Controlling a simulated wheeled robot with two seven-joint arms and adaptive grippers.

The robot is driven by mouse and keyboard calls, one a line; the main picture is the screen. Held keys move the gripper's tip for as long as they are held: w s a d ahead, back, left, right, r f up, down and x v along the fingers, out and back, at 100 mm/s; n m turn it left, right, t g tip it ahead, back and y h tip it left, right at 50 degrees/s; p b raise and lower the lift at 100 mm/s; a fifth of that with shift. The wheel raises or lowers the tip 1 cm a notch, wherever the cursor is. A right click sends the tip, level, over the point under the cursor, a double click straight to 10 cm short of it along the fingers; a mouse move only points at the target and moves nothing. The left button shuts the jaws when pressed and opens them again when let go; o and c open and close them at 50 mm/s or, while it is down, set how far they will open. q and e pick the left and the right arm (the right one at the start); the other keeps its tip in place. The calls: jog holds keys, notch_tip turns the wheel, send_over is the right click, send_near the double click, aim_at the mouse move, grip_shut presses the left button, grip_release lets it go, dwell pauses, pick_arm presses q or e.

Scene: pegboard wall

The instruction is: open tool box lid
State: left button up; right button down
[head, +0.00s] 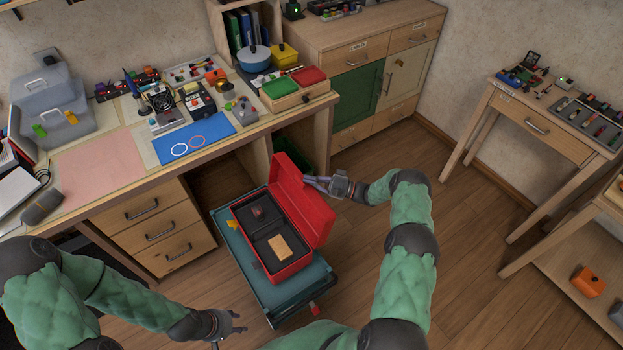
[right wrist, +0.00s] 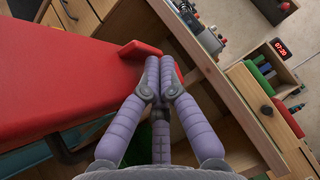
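The red tool box (head: 274,228) sits on a teal cart top. Its red lid (head: 303,200) stands raised on the box's right side, and the dark inside shows a tan block (head: 280,247) and a small dark reddish item (head: 258,211). My right gripper (head: 316,182) is at the lid's far right edge. In the right wrist view its fingers (right wrist: 160,75) are together beside the red lid (right wrist: 60,80), over a small red tab; I cannot tell whether the tab is between them. My left gripper (head: 238,322) is open and empty, left of the cart's near end.
The teal cart (head: 300,294) stands before the wooden desk, whose mat, blue sheet (head: 193,138) and several tools lie behind the box. A cabinet (head: 365,75) stands at the back, a side table (head: 545,130) at the right. The floor right of the cart is free.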

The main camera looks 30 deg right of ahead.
jog(key=a+r+n+g+h+p, duration=0.1)
jog(key=a+r+n+p, duration=0.1)
jog(key=a+p, duration=0.3)
jog(key=shift+s+a+n+g+h+p, duration=0.3)
jog(key=shift+s+a+n+g+h, duration=0.15)
jog(key=shift+a, duration=0.35)
jog(key=d+b, duration=0.3)
jog(key=d, duration=0.1)
jog(key=shift+w, duration=0.35)
jog(key=p+v, duration=0.2)
jog(key=v, duration=0.8)
jog(key=shift+s+r, duration=0.1)
